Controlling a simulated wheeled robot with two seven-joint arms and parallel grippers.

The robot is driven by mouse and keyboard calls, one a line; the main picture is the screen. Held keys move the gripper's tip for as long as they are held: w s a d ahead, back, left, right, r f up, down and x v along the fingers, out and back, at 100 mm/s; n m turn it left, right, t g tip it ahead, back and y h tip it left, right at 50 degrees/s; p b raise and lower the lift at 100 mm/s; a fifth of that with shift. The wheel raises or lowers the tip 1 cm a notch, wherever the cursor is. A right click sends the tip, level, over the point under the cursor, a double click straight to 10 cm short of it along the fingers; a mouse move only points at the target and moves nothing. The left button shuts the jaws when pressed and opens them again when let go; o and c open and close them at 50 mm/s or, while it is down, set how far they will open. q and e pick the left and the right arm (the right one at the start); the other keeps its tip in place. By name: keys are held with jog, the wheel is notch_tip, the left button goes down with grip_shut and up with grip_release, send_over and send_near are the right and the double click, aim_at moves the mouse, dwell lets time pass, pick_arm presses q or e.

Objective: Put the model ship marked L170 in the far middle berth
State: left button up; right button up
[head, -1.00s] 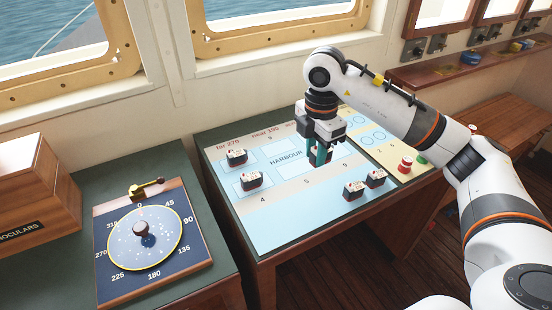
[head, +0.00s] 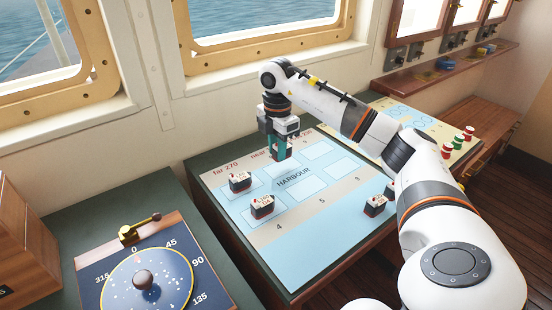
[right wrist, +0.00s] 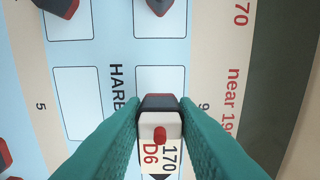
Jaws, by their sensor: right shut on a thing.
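My right gripper (head: 278,148) is shut on a model ship (right wrist: 160,125) over the far row of the harbour chart (head: 285,255). The ship is dark with a red edge, a white top and a red knob; "170" and "D6" show on it, partly cut off. In the right wrist view the ship overlaps the far middle berth (right wrist: 159,80), an empty outlined rectangle. I cannot tell whether the ship touches the chart. My left gripper is not in view.
One ship (head: 240,183) stands in the far left berth and another (head: 262,206) in the near left berth. More ships (head: 375,205) stand at the chart's right, partly behind my arm. Red and green knobs (head: 458,142) stand further right. A compass board (head: 150,285) lies left.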

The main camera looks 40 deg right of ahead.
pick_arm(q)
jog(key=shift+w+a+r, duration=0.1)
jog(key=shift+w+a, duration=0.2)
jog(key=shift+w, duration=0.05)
pick_arm(e)
jog(key=shift+f, duration=1.7)
jog(key=shift+f, duration=0.15)
jog(key=o, duration=1)
pick_arm(q)
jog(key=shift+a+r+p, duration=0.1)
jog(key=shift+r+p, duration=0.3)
jog(key=shift+p, duration=0.05)
pick_arm(e)
notch_tip(320, 180, up, 12)
jog(key=shift+r, duration=0.2)
